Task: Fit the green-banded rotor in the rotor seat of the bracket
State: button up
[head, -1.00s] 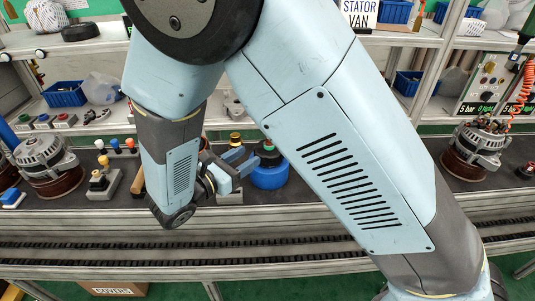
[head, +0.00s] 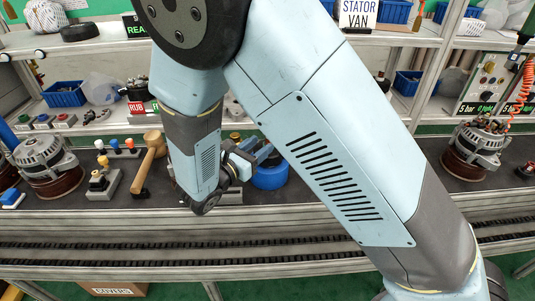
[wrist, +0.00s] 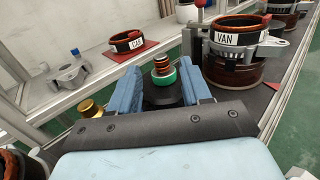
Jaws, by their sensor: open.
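The green-banded rotor (wrist: 163,80) shows in the wrist view, with a green ring, copper-coloured winding and dark top. It appears upright between the two blue fingers of my gripper (wrist: 161,88). The fingers are open, with a gap on both sides of it; whether they are level with it or short of it I cannot tell. In the head view my gripper (head: 262,155) is over a round blue stand (head: 270,177) and hides what is on top. A grey bracket (wrist: 70,76) lies on the shelf at the left of the wrist view; which bracket has the rotor seat is unclear.
A brass-topped part (wrist: 90,108) stands close to the left finger. A stator marked VAN (wrist: 228,38) sits on a bracket at the right. A wooden mallet (head: 152,150) and an alternator (head: 45,160) are left on the bench. The conveyor edge (head: 290,215) runs along the front.

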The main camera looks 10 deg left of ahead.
aim_at(267, 142)
jog(key=x, duration=0.4)
jog(key=shift+w+d+f, duration=0.15)
jog(key=shift+w+d, duration=0.1)
jog(key=shift+w, duration=0.1)
jog(key=shift+c, duration=0.5)
jog(key=shift+s, duration=0.1)
grip_shut()
dwell(0.5)
